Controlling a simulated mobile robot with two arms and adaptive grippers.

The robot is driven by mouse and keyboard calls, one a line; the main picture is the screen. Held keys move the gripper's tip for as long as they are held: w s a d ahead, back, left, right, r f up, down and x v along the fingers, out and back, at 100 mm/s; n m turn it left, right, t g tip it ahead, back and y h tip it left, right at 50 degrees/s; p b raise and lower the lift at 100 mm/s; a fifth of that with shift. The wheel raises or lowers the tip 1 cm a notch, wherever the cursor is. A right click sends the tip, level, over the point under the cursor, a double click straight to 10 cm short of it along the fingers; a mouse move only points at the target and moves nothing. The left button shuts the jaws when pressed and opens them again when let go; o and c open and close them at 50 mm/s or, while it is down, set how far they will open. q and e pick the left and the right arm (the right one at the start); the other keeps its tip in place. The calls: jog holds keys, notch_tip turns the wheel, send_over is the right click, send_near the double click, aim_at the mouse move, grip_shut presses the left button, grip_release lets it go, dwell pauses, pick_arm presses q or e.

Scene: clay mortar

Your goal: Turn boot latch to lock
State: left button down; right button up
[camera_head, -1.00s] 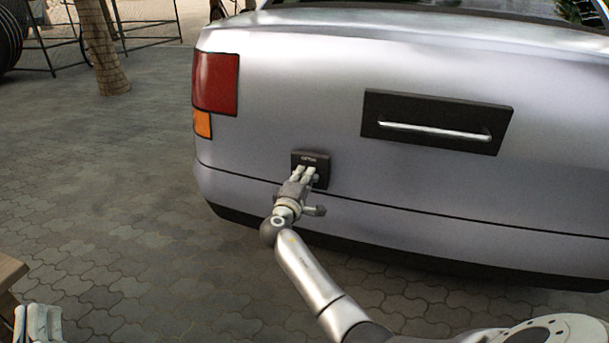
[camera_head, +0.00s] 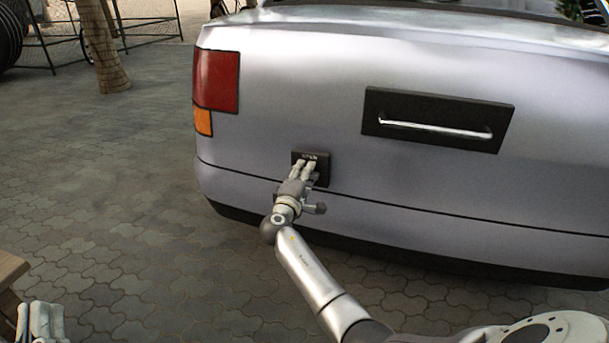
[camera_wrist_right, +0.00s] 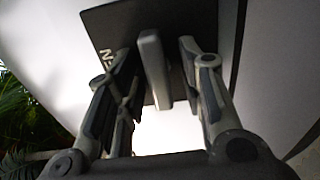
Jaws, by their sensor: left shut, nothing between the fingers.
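The boot latch is a small lever on a black plate (camera_head: 323,171) on the car's rear, below and right of the tail light. In the right wrist view the grey latch lever (camera_wrist_right: 153,67) stands out from the plate, which bears partly visible lettering. My right gripper (camera_head: 304,166) is at the plate. Its fingers (camera_wrist_right: 160,85) are open on either side of the lever, with a visible gap on each side. In the head view the fingers hide the lever. My left gripper (camera_head: 42,309) is shut and empty at the lower left edge, away from the car.
The silver car (camera_head: 270,120) fills the right of the view, with a black handle panel (camera_head: 440,110) right of the latch. A wooden edge (camera_head: 10,270) shows at the left, near my left gripper. The paved ground (camera_head: 110,180) left of the car is clear.

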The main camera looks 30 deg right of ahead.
jog(key=v, duration=1.2)
